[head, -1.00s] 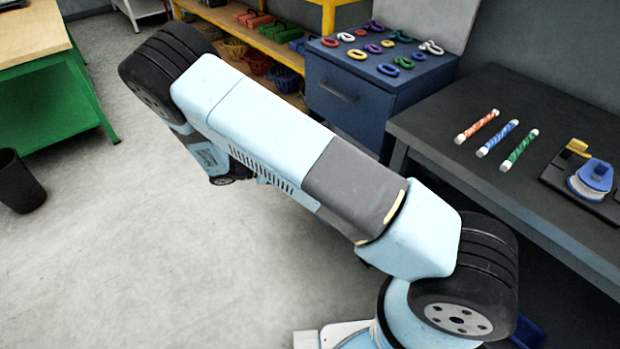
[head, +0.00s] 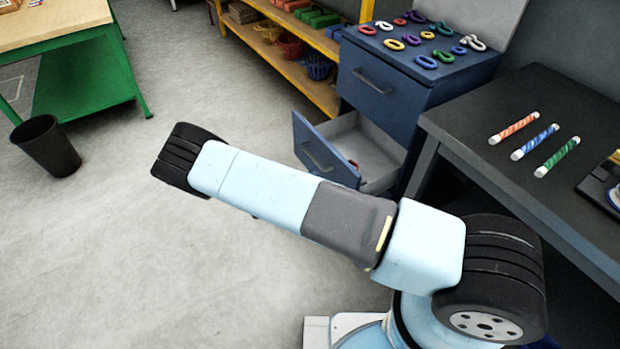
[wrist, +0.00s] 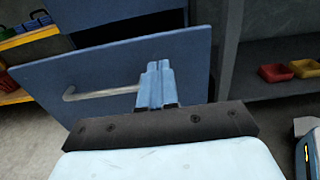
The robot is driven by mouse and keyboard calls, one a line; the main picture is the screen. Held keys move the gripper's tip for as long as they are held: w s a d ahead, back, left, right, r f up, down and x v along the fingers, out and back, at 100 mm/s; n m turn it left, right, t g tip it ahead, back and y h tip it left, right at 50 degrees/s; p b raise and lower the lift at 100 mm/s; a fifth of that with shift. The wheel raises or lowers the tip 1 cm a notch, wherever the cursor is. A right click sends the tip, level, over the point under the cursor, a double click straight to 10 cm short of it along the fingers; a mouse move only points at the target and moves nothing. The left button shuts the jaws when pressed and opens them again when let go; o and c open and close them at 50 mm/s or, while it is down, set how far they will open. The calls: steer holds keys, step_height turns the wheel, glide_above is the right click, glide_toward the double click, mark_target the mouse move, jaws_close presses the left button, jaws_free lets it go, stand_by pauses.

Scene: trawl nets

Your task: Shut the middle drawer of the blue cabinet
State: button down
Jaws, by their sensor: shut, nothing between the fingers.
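The blue cabinet (head: 392,101) stands beyond my arm in the head view. Its middle drawer (head: 325,152) is pulled out, with a pale grey inside and a small red item in it. The drawer above it is shut. In the wrist view the open drawer's blue front (wrist: 110,75) with its grey bar handle (wrist: 100,92) fills the left and middle. My gripper (wrist: 158,68) is shut and empty, its fingers pointing at the drawer front, right of the handle. I cannot tell whether they touch it. In the head view my gripper is hidden by my arm.
Coloured rings and shackles (head: 425,40) lie on the cabinet top. A dark bench (head: 500,95) with coloured rolls stands right of the cabinet. Shelves with bins (head: 290,65) stand behind left. A black bin (head: 46,146) and a green table (head: 90,75) stand left. The floor between is clear.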

mark_target(342, 163)
steer(key=x, duration=1)
steer(key=shift+w+d, duration=0.15)
